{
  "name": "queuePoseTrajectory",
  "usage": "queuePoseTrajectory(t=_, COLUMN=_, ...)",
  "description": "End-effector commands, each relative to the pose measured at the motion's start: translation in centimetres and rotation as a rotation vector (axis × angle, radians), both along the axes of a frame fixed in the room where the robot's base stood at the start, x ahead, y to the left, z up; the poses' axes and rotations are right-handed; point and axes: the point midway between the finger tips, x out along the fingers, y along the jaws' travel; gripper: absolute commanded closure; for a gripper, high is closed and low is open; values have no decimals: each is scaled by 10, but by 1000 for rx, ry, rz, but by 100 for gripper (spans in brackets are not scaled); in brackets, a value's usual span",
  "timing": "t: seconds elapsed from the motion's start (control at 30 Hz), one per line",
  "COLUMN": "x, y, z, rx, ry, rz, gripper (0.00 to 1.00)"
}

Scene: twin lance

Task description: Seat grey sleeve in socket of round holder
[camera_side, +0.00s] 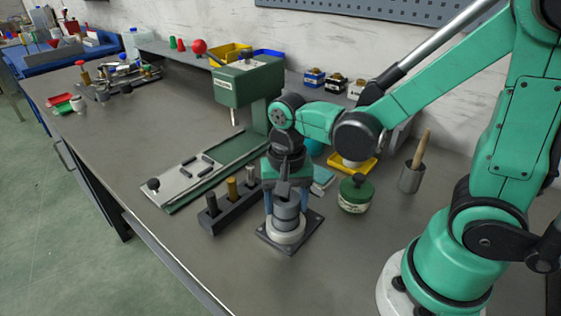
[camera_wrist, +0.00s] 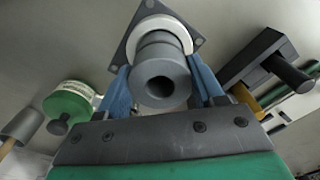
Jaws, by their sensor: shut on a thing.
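My gripper (camera_side: 286,207) points down with its two blue fingers on either side of the grey sleeve (camera_side: 287,214), shut on it. In the wrist view, the sleeve (camera_wrist: 160,68) shows its open bore between the fingers of my gripper (camera_wrist: 160,80). The round holder (camera_side: 285,237) is a white ring on a dark square plate (camera_side: 290,247). The sleeve stands upright over the ring, its lower end at the ring. The holder's ring (camera_wrist: 130,38) shows behind the sleeve in the wrist view. The socket is hidden, so I cannot tell how deep the sleeve sits.
Left of the holder is a dark rack (camera_side: 234,218) with black, brass and grey pins. A green press (camera_side: 248,82) stands behind it. A green-lidded jar (camera_side: 355,195) and a grey cup (camera_side: 410,178) stand to the right. The bench front is clear.

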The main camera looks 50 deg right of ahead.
Motion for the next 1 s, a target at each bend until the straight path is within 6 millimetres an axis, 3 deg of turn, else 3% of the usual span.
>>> queuePoseTrajectory(t=0.13, x=0, y=0, z=-11, rx=0, ry=0, rz=0, gripper=97)
queuePoseTrajectory(t=0.53, x=0, y=0, z=-15, rx=0, ry=0, rz=0, gripper=97)
queuePoseTrajectory(t=0.57, x=0, y=0, z=-15, rx=0, ry=0, rz=0, gripper=33)
queuePoseTrajectory(t=0.63, x=0, y=0, z=-15, rx=0, ry=0, rz=0, gripper=13)
queuePoseTrajectory(t=0.67, x=0, y=0, z=-15, rx=0, ry=0, rz=0, gripper=7)
queuePoseTrajectory(t=1.0, x=-1, y=0, z=-14, rx=0, ry=0, rz=0, gripper=7)
